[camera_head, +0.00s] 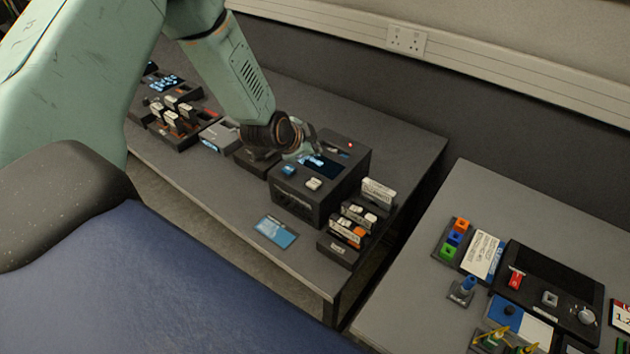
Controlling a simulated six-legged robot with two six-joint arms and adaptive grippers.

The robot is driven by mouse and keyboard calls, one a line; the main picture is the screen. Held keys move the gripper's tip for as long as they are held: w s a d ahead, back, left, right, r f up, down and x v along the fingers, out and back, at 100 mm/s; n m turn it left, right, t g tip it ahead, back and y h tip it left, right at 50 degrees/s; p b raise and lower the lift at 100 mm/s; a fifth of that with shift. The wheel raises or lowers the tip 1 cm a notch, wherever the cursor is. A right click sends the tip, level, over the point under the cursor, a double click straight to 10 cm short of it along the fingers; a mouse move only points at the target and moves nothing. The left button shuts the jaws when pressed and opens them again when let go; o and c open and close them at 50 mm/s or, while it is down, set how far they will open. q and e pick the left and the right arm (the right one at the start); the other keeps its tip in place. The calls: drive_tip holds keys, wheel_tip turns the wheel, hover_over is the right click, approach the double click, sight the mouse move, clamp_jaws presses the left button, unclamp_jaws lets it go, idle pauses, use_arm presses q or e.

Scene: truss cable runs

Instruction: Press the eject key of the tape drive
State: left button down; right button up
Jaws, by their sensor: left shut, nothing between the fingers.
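The tape drive (292,203) is a dark box on the left table, with a lit screen (326,168) on its sloping top. A blue key (288,170) and a whitish key (313,184) sit near its front edge. I cannot read which is the eject key. A small red light (350,145) glows at the back. My left gripper (308,154) is shut and empty, over the back left of the drive's top, behind the keys. Its fingertips are small and partly hidden, so I cannot tell whether they touch the drive. My right gripper is out of view.
A stepped rack of tape cartridges (340,249) stands right of the drive. A blue card (275,232) lies in front. Racks with cartridges (175,118) and a grey box (220,137) are on the left. A gap separates the right table (410,300), which bears coloured blocks and panels.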

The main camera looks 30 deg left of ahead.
use_arm(q)
drive_tip(key=b, duration=0.4)
hover_over(313, 185)
wheel_tip(313, 185, down, 4)
drive_tip(key=shift+f, duration=0.15)
drive_tip(key=f+b, duration=0.2)
drive_tip(key=f, duration=0.1)
drive_tip(key=shift+s+a+f+b, duration=0.1)
drive_tip(key=shift+a+f+b, duration=0.1)
drive_tip(key=shift+b, duration=0.15)
drive_tip(key=shift+f, duration=0.35)
drive_tip(key=shift+d+f+b, duration=0.2)
drive_tip(key=shift+f+b, duration=0.05)
drive_tip(key=shift+b, duration=0.15)
drive_tip(key=shift+a, duration=0.15)
